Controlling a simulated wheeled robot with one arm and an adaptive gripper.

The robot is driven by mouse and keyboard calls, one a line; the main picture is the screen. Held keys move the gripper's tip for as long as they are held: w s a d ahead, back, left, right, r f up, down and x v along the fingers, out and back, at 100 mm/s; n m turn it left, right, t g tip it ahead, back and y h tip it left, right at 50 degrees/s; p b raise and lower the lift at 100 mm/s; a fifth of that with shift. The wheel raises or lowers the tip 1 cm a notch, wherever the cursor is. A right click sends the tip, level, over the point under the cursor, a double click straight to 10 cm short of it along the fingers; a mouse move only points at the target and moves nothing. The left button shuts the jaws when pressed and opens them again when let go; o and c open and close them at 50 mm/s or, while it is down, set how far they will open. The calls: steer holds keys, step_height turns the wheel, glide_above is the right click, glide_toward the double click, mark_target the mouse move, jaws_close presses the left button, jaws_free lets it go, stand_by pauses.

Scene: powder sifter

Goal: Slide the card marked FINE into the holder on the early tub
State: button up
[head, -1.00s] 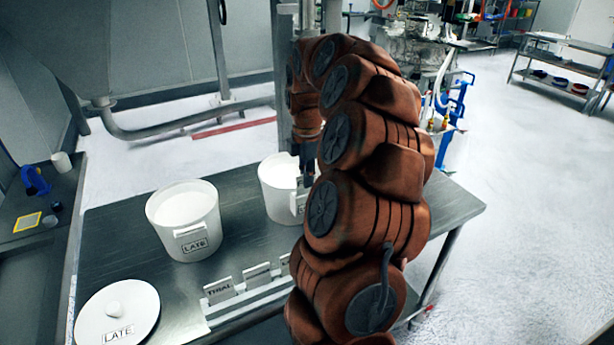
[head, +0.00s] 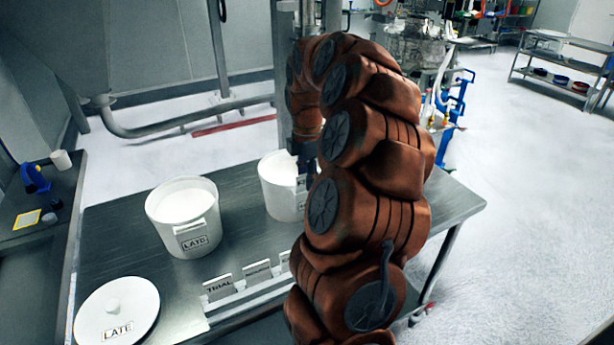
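A white tub (head: 280,188) stands on the steel table at the right, partly behind my arm. A holder or card edge shows on its front, and its label is mostly hidden, so I cannot read it. My gripper (head: 305,165) points down at this tub's right front, at about rim height. My arm hides part of it, and I cannot tell whether its fingers hold a card. A card rack (head: 245,298) at the table's front holds a TRIAL card (head: 218,286), a second card (head: 257,270) and part of a third. I cannot make out the word FINE anywhere.
A second white tub (head: 181,222) marked LATE, with white powder and an empty-looking front holder, stands to the left. A round lid (head: 112,300) marked LATE lies front left. A side bench (head: 50,205) holds a blue tool (head: 36,178) and small items. Bare table lies between tubs and rack.

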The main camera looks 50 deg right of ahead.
step_height(320, 180, up, 12)
stand_by(0.8)
steer(key=shift+a, duration=0.1)
